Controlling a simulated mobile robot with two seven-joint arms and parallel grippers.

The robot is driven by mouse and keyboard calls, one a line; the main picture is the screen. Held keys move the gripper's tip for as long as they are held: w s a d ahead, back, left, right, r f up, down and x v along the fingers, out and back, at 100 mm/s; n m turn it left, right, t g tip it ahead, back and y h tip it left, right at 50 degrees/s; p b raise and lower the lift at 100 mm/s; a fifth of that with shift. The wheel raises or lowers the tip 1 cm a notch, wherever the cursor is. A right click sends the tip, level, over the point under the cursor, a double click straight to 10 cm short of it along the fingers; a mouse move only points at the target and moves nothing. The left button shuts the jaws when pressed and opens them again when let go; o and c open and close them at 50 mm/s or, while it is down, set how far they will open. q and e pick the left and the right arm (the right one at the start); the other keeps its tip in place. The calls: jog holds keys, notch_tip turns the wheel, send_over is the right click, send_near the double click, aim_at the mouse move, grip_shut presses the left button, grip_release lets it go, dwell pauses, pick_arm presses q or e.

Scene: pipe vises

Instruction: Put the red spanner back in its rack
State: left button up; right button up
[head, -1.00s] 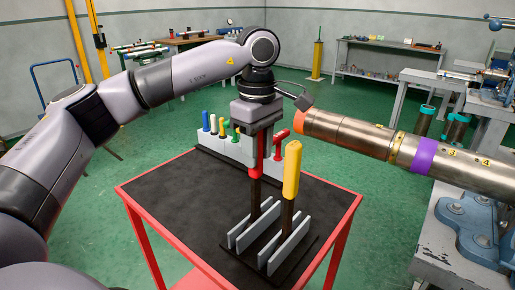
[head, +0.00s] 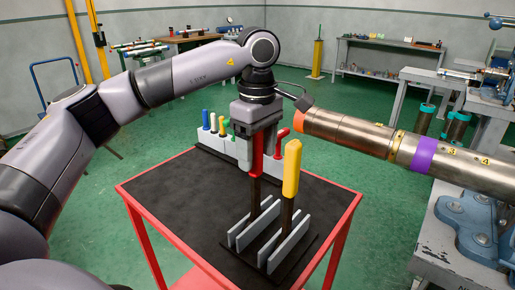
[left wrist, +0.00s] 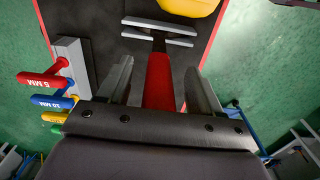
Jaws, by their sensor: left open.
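The red spanner (head: 256,165) stands upright, its dark shaft going down between the rear pair of grey plates of the rack (head: 243,233). My left gripper (head: 260,145) is open, pointing down, with its fingers on either side of the red handle's upper part. In the left wrist view the red handle (left wrist: 160,82) lies between the two separated fingers (left wrist: 162,85), with a gap on each side. A yellow-handled spanner (head: 292,168) stands in the front pair of plates. The shaft's bottom end is hidden by the plates. My right gripper is in neither view.
The rack stands on a red-edged cart with a black top (head: 170,200), bare at the left. A grey holder (head: 232,150) with several coloured keys is behind the spanners. A steel pipe (head: 365,138) with a purple band reaches in from the right, close to the gripper.

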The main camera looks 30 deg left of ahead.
pick_arm(q)
notch_tip(320, 180, up, 7)
jog(key=shift+r, duration=0.15)
dwell(0.4)
jog(key=shift+d, duration=0.1)
